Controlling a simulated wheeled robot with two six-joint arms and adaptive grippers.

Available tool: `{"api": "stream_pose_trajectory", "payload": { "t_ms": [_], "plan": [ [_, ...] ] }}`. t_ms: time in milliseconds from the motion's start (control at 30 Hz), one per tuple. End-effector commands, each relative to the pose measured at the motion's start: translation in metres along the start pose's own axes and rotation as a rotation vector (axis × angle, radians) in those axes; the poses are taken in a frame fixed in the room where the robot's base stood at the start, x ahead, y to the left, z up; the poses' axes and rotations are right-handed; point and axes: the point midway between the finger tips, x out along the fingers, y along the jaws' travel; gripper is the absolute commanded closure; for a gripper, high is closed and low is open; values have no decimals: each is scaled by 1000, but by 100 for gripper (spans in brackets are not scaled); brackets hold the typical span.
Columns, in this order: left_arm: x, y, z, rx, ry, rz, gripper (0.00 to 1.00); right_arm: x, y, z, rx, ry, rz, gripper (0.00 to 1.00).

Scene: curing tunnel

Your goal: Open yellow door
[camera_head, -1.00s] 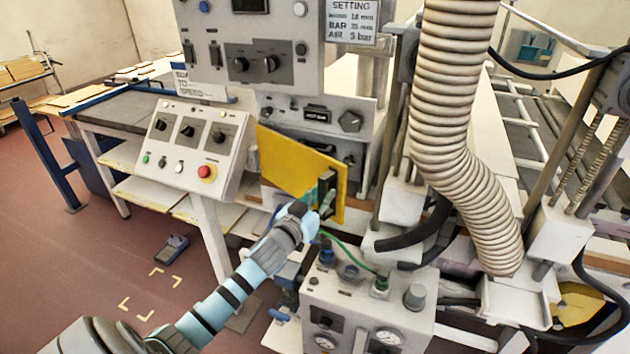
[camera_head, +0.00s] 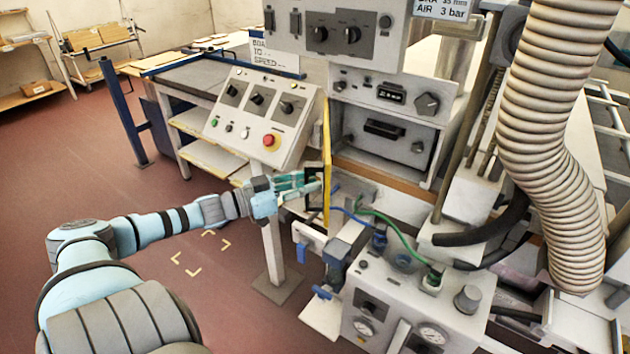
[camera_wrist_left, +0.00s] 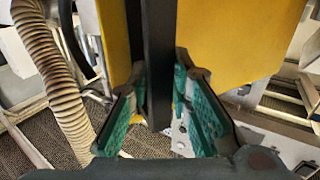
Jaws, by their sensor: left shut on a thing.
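The yellow door (camera_head: 327,150) shows almost edge-on in the head view, swung out from the grey machine front. Its dark handle (camera_head: 315,188) is on the side facing my left arm. My left gripper (camera_head: 305,186) is shut on the handle. In the left wrist view the door (camera_wrist_left: 235,40) fills the upper part, and the black handle (camera_wrist_left: 159,60) runs upright between the green finger pads of my left gripper (camera_wrist_left: 160,112). The recess behind the door, with a dark-slotted grey unit (camera_head: 385,135), is exposed. My right gripper is not in view.
A control panel (camera_head: 262,115) with a red button stands just left of the door. A grey box with gauges (camera_head: 400,310) and a green cable sits below right. A ribbed hose (camera_head: 560,150) hangs at the right. The red floor at left is clear.

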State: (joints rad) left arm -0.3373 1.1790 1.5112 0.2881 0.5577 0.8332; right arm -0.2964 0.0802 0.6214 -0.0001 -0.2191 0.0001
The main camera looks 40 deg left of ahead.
Motion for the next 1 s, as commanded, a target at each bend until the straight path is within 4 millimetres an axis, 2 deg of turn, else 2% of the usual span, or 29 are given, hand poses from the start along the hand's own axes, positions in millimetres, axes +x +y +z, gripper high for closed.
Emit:
{"api": "stream_pose_trajectory", "payload": {
  "t_ms": [100, 267, 367, 433, 500, 600, 800, 1000],
  "plan": [
    [-17, -14, -3, 1, -10, -3, 100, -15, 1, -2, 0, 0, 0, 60],
    [-44, -38, 0, 4, -9, -2, 100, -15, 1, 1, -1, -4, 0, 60],
    [-59, -56, 10, 8, -4, 26, 100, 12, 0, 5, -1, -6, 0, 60],
    [-68, -68, 15, 10, -1, 66, 100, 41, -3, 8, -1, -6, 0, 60],
    [-75, -78, 16, 10, 0, 102, 100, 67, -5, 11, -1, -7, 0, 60],
    [-83, -90, 13, 7, -2, 128, 100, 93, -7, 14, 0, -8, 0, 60],
    [-96, -108, 7, 6, -5, 132, 100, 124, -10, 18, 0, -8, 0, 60],
    [-101, -113, 2, 2, -7, 132, 100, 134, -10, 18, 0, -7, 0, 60]
  ]
}}
